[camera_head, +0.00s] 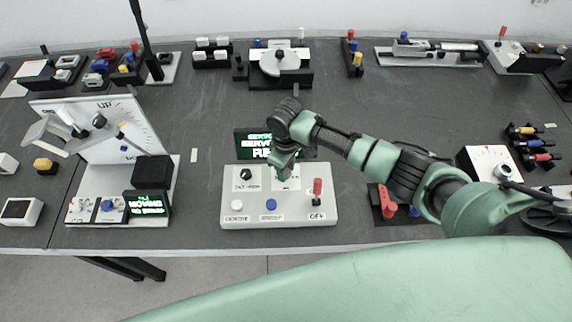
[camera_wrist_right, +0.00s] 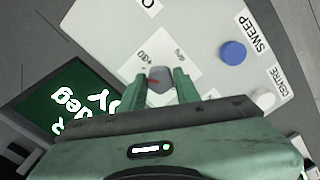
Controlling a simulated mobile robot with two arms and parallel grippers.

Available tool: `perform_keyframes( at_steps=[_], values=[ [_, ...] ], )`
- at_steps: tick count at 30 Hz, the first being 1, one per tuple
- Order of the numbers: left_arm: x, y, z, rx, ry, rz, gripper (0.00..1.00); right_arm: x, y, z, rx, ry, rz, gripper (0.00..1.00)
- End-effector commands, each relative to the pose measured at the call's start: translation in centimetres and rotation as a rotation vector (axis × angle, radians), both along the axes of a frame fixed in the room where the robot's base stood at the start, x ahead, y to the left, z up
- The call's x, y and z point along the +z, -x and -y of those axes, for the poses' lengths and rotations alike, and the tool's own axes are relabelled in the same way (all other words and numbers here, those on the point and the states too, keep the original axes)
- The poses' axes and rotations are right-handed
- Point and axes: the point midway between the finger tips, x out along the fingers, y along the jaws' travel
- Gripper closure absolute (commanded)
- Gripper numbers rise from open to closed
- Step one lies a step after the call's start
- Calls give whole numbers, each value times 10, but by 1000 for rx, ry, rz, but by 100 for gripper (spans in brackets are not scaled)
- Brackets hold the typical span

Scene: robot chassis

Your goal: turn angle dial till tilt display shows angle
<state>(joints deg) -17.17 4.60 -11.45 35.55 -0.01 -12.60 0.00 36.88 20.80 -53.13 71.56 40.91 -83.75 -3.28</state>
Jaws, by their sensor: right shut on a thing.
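A white control panel (camera_head: 235,211) stands near the front edge of the table. My right gripper (camera_head: 284,166) is over its upper middle, and hides the dial there in the head view. In the right wrist view my right gripper (camera_wrist_right: 161,86) is shut on a small grey dial (camera_wrist_right: 160,76) with a red mark. The dial sits on a white label (camera_wrist_right: 172,55) reading "+30" and "deg". Behind the panel a dark display (camera_head: 252,146) shows green and white text, partly hidden by my gripper. In the wrist view the display (camera_wrist_right: 62,100) shows "deg", its digits cut off or unclear. My left gripper is not in view.
The panel also has a black knob (camera_head: 246,174), a white button (camera_head: 237,205), a blue button (camera_head: 271,204) and a red-topped lever (camera_head: 317,188). A white tilt stand (camera_head: 125,130) with a second display (camera_head: 148,204) is at left. Red-handled switch (camera_head: 387,203) stands right.

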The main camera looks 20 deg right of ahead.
Motion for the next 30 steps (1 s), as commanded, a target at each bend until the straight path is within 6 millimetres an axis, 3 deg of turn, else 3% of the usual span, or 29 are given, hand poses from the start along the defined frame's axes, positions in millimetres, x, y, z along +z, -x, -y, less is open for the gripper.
perform_keyframes(
  at_steps=[20,21,22,23,30],
  values=[
    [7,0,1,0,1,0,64,3,-3,-1,-62,-3,8,100],
    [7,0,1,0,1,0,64,3,-3,-1,-61,-3,8,60],
    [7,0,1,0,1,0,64,3,-3,-1,-61,-3,8,52],
    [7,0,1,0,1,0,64,3,-3,-1,-61,-2,7,46],
    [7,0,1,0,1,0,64,1,-2,0,-61,-2,4,46]
  ],
)
